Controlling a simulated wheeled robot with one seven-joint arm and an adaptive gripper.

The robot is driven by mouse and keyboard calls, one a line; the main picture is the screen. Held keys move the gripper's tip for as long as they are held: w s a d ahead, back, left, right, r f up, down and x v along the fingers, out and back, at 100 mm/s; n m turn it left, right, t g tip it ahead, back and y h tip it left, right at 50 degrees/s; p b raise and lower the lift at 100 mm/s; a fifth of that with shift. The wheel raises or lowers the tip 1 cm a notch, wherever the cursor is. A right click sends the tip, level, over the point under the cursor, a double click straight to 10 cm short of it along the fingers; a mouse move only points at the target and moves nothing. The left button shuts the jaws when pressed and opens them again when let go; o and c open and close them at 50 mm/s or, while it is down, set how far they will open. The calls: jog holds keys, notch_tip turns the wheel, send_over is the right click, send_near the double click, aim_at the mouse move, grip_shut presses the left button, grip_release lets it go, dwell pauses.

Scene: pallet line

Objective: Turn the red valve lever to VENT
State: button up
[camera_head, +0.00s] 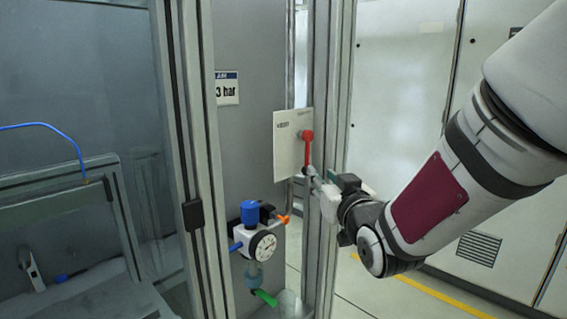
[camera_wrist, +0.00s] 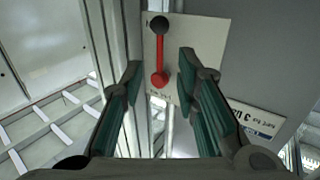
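The red valve lever (camera_head: 308,150) is on a white plate (camera_head: 287,160) fixed by the frame post. It hangs down from its round red hub. In the wrist view, which is upside down, the lever (camera_wrist: 159,52) runs from the red hub to a black knob (camera_wrist: 158,24). The small labels on the plate are too small to read. My gripper (camera_head: 313,176) is at the lever's lower end in the head view. In the wrist view my gripper (camera_wrist: 160,62) is open, a finger on each side of the lever, with gaps beside it. The lever's lower end is partly hidden in the head view.
A gauge unit (camera_head: 263,245) with a blue cap and orange and green handles is mounted below left. A "3 bar" sign (camera_head: 227,88) hangs on the grey panel. The aluminium post (camera_head: 325,90) stands close beside my gripper. Light cabinets (camera_head: 400,80) stand behind.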

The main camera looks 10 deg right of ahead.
aim_at(308, 162)
jog(key=w, duration=1.2)
jog(key=shift+a+p, duration=0.2)
jog(key=shift+p, duration=0.1)
grip_shut()
